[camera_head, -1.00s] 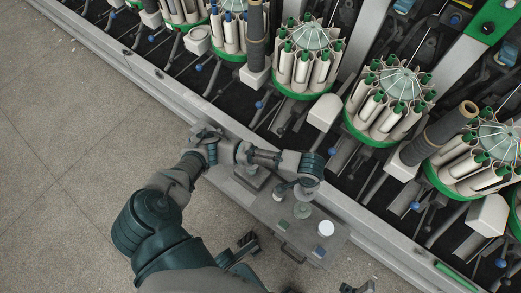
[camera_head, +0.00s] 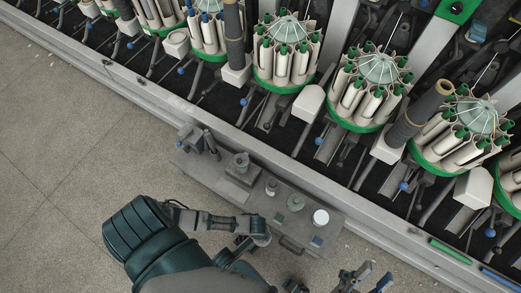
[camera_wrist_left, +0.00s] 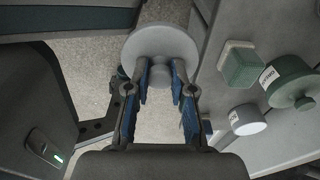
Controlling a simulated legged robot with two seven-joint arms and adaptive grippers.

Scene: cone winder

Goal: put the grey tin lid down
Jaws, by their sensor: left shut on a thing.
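The grey tin lid (camera_wrist_left: 162,48) is a round pale disc at the top of the left wrist view. My left gripper (camera_wrist_left: 162,72) is shut on it, with a blue-padded finger on either side of its near part. Speckled floor shows below and around the lid, beside the table. In the head view my left arm reaches in low beside the table's front edge; I cannot make out the lid there. My right gripper (camera_head: 366,279) is at the bottom edge of the head view, its fingers apart and empty.
The grey table (camera_head: 220,181) carries a labelled green tin (camera_wrist_left: 284,80), a white round tin (camera_head: 321,217), a green block (camera_wrist_left: 239,62), a blue block (camera_head: 317,241) and a dark weight (camera_head: 271,187). Behind it runs the winder's rail (camera_head: 180,105). The table's left part has bare room.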

